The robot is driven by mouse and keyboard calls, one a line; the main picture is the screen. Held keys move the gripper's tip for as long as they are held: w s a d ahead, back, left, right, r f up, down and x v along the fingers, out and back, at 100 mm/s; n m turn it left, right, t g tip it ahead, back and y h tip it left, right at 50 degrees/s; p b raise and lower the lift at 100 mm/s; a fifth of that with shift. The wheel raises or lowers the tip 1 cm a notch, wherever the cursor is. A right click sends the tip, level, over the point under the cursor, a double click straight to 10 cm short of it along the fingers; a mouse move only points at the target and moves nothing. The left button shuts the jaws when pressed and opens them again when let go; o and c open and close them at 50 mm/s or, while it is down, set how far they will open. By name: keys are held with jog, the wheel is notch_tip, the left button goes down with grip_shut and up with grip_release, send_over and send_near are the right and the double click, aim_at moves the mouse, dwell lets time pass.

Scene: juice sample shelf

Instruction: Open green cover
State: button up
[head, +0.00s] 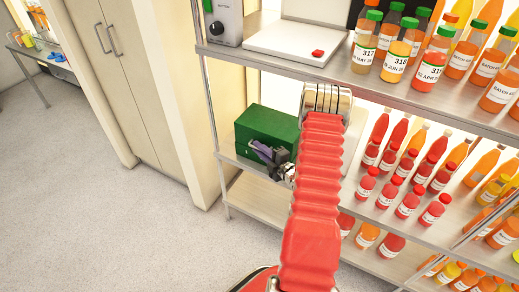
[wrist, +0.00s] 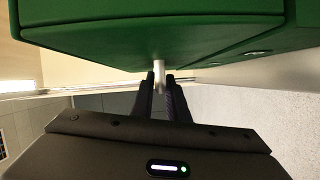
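The green box (head: 266,127) with its green cover sits on the middle shelf in the head view. In the wrist view its green front (wrist: 100,40) fills the top, and a short pale handle (wrist: 159,75) sticks out from it. My gripper (wrist: 161,82) has its two dark fingers close on either side of the handle's end. Whether they press on the handle I cannot tell. In the head view my gripper (head: 264,152) is at the front of the box, and my red arm hides the box's right side. The cover looks closed.
Several juice bottles (head: 398,50) stand on the top shelf (head: 300,62), right of a white scale (head: 298,38) and a grey device (head: 222,20). Several red bottles (head: 387,192) fill the shelf right of my arm. The floor (head: 110,220) at left is clear.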

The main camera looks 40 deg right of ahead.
grip_shut()
jog(key=shift+d+r, duration=0.15)
jog(key=shift+r, duration=0.15)
dwell(0.6)
